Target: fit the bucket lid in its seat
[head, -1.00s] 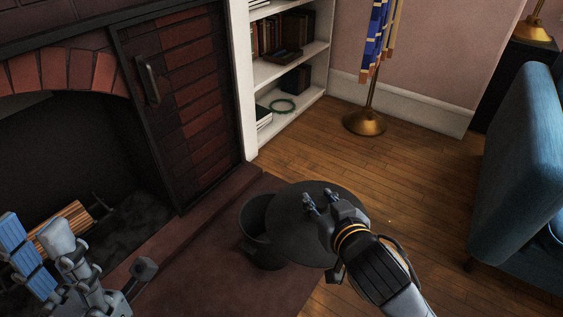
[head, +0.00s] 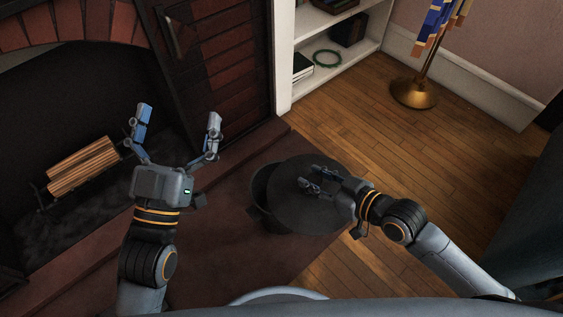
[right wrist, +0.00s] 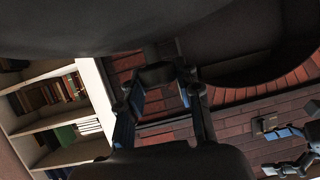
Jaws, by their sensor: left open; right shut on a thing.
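The bucket lid (head: 288,210) is a dark round disc at the centre of the head view. My right gripper (head: 311,177) reaches over it from the right and is shut on its handle, seen in the right wrist view (right wrist: 160,74). The dark bucket (head: 257,188) stands on the hearth, mostly hidden by the lid. The lid sits off to its right, leaving part of the bucket's left side showing. I cannot tell whether they touch. My left gripper (head: 178,113) is open and empty, left of the bucket, in front of the fireplace. The lid (right wrist: 80,30) fills the right wrist view's top left.
The fireplace with a log grate (head: 82,165) is at the left, beside a brick-patterned panel (head: 220,70). A white bookshelf (head: 281,60) and a brass stand (head: 413,92) are at the back. A dark blue armchair (head: 530,215) is at the right. Wooden floor (head: 440,150) is clear between.

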